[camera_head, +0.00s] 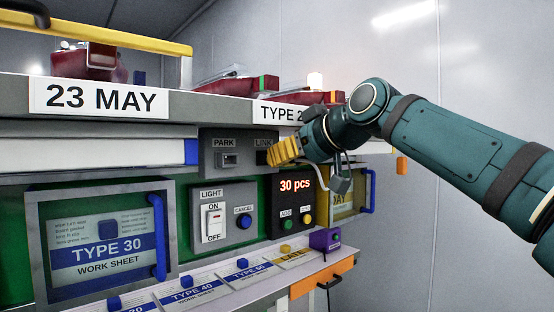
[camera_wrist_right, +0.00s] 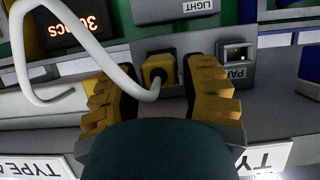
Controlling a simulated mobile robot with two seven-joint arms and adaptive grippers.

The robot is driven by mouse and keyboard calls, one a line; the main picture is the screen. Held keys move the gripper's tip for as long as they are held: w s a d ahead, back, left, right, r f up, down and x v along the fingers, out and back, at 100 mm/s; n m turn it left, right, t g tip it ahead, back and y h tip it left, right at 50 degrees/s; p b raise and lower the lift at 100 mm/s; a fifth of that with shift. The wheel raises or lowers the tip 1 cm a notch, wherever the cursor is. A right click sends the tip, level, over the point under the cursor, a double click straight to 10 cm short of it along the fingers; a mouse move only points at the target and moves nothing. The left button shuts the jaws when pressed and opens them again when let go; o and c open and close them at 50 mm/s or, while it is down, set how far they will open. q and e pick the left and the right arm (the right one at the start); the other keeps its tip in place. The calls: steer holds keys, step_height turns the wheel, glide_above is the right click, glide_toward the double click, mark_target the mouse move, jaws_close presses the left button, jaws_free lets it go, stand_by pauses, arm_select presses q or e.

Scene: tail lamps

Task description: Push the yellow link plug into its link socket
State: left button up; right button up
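The yellow link plug (camera_wrist_right: 153,72) shows in the right wrist view at the link socket's place on the dark panel, with a white cable (camera_wrist_right: 88,42) leaving it. How deep it sits I cannot tell. In the head view, the link socket (camera_head: 262,157) is a dark opening under the LINK label, partly covered by my right gripper (camera_head: 284,151), which hides the plug. In the wrist view, the fingers of my right gripper (camera_wrist_right: 160,88) stand apart on both sides of the plug, with gaps between. My left gripper is not in view.
The empty-looking park socket (camera_head: 228,159) is beside the link socket. Below are the light switch box (camera_head: 209,211) and the counter box (camera_head: 292,205) reading 30 pcs. A shelf above holds red lamps (camera_head: 235,88).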

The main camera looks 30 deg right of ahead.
steer(key=shift+o, duration=0.5)
steer(key=v, duration=1.2)
